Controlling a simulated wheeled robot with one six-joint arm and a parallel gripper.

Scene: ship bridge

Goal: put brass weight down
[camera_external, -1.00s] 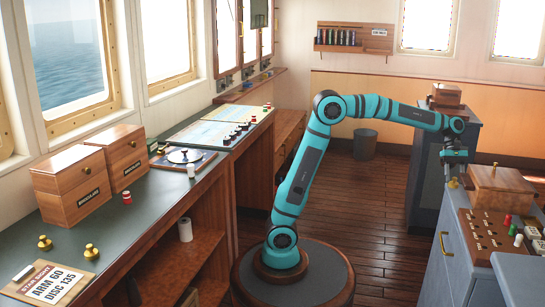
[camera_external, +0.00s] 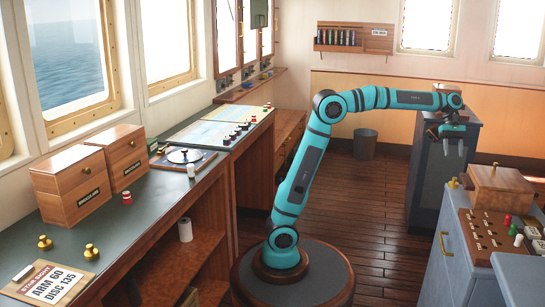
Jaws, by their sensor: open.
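Two more brass weights, one at the back (camera_external: 44,242) and one nearer (camera_external: 91,251), stand on the left desk, far from my gripper.
The right cabinet (camera_external: 452,240) also bears a peg board (camera_external: 490,232) with coloured pegs. The left desk (camera_external: 140,215) holds wooden boxes, a disc device (camera_external: 184,156) and a sign card (camera_external: 50,283). A dark cabinet (camera_external: 425,180) stands behind my gripper.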

